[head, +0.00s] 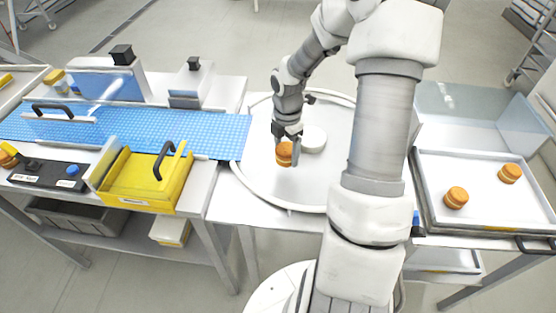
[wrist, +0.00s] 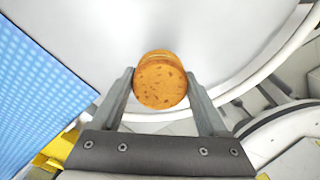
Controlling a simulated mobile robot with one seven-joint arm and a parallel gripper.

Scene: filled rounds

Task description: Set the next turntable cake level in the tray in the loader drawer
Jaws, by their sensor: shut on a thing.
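My gripper (head: 287,146) is shut on a round, orange-brown cake (head: 284,154) over the left part of the white turntable (head: 312,186). In the wrist view the cake (wrist: 160,84) sits between the two fingertips (wrist: 160,90), its flat speckled top facing the camera. Whether it touches the turntable I cannot tell. The tray (head: 484,216) in the loader drawer is at the right, with two cakes standing apart in it, one nearer (head: 456,198) and one farther right (head: 510,173). Both look level.
A white round hub (head: 313,139) stands on the turntable beside the held cake. A blue belt (head: 205,135) ends at the turntable's left. A yellow bin (head: 148,182) and a black control box (head: 48,174) sit in front of the belt. Clear panels (head: 470,105) stand behind the tray.

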